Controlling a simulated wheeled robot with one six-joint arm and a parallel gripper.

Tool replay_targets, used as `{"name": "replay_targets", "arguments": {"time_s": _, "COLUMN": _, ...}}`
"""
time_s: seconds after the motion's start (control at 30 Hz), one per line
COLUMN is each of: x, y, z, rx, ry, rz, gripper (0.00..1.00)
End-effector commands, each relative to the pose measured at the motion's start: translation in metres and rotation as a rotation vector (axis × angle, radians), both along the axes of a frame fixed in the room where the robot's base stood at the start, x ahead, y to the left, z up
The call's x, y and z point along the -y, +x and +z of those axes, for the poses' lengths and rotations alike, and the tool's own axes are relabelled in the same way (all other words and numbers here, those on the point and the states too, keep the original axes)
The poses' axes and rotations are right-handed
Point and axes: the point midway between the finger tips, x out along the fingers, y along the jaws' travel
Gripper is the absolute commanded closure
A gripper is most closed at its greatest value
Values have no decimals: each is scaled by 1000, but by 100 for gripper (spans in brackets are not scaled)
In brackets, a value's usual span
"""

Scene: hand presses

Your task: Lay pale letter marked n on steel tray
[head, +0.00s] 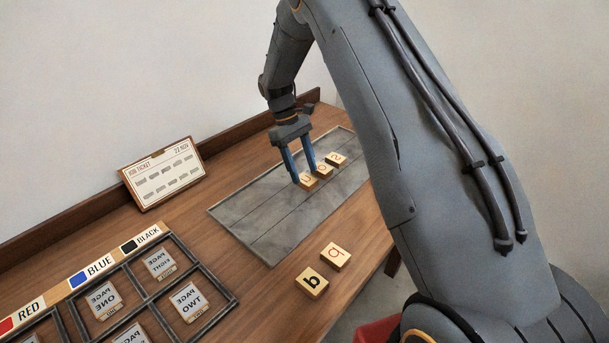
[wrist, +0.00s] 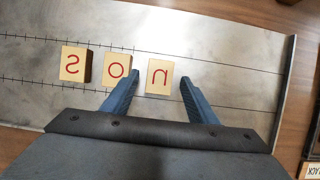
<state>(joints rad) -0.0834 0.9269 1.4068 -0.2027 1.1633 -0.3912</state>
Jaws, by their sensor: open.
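The pale letter block marked n (head: 308,182) lies on the steel tray (head: 257,220), at the near end of a row of three blocks. In the wrist view it shows a red n (wrist: 159,78) on the bare metal tray (wrist: 225,50). My gripper (head: 304,174) is open over the tray at this block. In the wrist view my fingers (wrist: 160,83) are apart, one on each side of the n block. I cannot tell whether they touch it. The o block (wrist: 117,70) sits close beside the left finger, and the s block (wrist: 75,65) is farther left.
Two loose pale blocks, a black b (head: 312,282) and one with a red letter (head: 336,256), lie on the wooden table in front of the tray. A framed rack of page blocks (head: 206,275) is at lower left. A job ticket card (head: 161,174) leans at the back.

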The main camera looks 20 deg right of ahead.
Motion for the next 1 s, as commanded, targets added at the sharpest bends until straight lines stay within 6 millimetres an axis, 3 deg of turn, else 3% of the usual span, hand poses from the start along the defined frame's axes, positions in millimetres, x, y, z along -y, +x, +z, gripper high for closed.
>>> {"name": "replay_targets", "arguments": {"time_s": 0.4, "x": -18, "y": 27, "z": 73, "rx": 4, "ry": 1, "rz": 1, "gripper": 47}}
{"name": "replay_targets", "arguments": {"time_s": 0.67, "x": -20, "y": 27, "z": 92, "rx": 9, "ry": 3, "rz": -8, "gripper": 47}}
{"name": "replay_targets", "arguments": {"time_s": 0.87, "x": -13, "y": -11, "z": 97, "rx": 81, "ry": 27, "rz": -84, "gripper": 47}}
{"name": "replay_targets", "arguments": {"time_s": 1.0, "x": -8, "y": -61, "z": 98, "rx": 164, "ry": 55, "rz": -180, "gripper": 47}}
